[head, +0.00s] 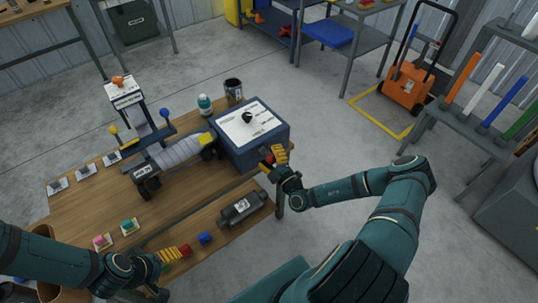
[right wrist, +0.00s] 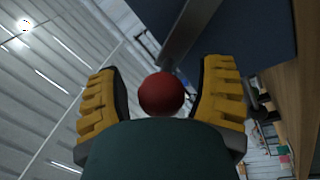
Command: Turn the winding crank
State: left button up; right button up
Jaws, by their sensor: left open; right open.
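The winding crank's round red knob (right wrist: 163,94) sits between the open yellow fingers of my right gripper (right wrist: 162,95) in the right wrist view. A grey bar runs up behind the knob. In the head view the right gripper (head: 273,160) is at the right side of a dark blue box (head: 242,150) with a white dial top, and the knob (head: 267,157) shows small beside the fingers. I cannot tell whether the fingers touch it. My left gripper (head: 172,257) is open at the table's front, close to small coloured blocks, away from the crank.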

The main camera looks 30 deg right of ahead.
jog(key=s+f, duration=0.1)
jog(key=s, duration=1)
jog(key=shift+s+d+f, duration=0.15)
jog(key=shift+s+f, duration=0.15)
jog(key=shift+f, duration=0.1)
jog(key=shift+o, duration=0.2)
dwell(0.9)
jog(key=w+n+y, duration=0.1)
jog(key=w+n, duration=0.2)
jog(key=n, duration=0.5)
jog(key=w+r+n+g+y+b, duration=0.1)
jog(key=w+n, duration=0.2)
jog(key=n, duration=0.6)
jog(key=w+n+g+y, duration=0.1)
jog(key=w+n, duration=0.3)
jog(key=n, duration=0.4)
jog(key=shift+w+a+r+y+b, duration=0.1)
jog(key=shift+a+r+y+b, duration=0.1)
jog(key=shift+r+y+b, duration=0.25)
jog(key=shift+f, duration=0.1)
grip_shut()
